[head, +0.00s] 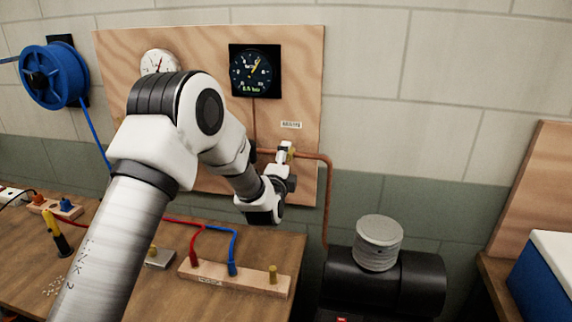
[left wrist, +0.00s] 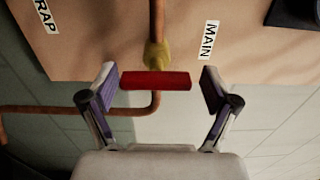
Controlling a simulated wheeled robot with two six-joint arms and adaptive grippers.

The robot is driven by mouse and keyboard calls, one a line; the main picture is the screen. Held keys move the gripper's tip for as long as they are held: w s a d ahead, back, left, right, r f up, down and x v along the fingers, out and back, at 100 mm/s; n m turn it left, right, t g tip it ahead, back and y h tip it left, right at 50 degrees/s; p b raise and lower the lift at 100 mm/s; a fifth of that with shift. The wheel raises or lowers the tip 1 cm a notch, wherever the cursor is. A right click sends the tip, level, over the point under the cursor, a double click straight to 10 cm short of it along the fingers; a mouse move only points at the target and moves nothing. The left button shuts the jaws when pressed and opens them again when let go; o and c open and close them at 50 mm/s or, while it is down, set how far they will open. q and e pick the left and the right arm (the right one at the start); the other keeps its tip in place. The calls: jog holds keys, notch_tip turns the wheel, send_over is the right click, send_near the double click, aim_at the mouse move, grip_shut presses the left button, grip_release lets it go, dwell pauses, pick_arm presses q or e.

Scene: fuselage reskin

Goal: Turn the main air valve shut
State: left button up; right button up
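The main air valve has a yellowish brass body (left wrist: 157,55) on a copper pipe and a red bar handle (left wrist: 155,80). In the left wrist view the handle lies crosswise to the pipe. A MAIN label (left wrist: 209,40) sits beside it. My left gripper (left wrist: 160,88) is open, with one finger off each end of the handle. The left finger is very close to the handle; a small gap shows at the right one. In the head view my left gripper (head: 285,155) is at the valve on the wooden board and mostly hides it. My right gripper is not in view.
A dark gauge (head: 255,71) and a white gauge (head: 160,62) hang on the board (head: 300,80). A blue hose reel (head: 53,76) is at the left. A workbench (head: 270,245) with a wooden hose block (head: 235,278) lies below. A black tank (head: 410,282) stands to the right.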

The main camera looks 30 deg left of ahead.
pick_arm(q)
jog(key=shift+a+f, duration=0.1)
jog(key=shift+f, duration=0.05)
jog(key=shift+s, duration=0.2)
jog(key=v, duration=1.1)
jog(key=shift+s, duration=0.35)
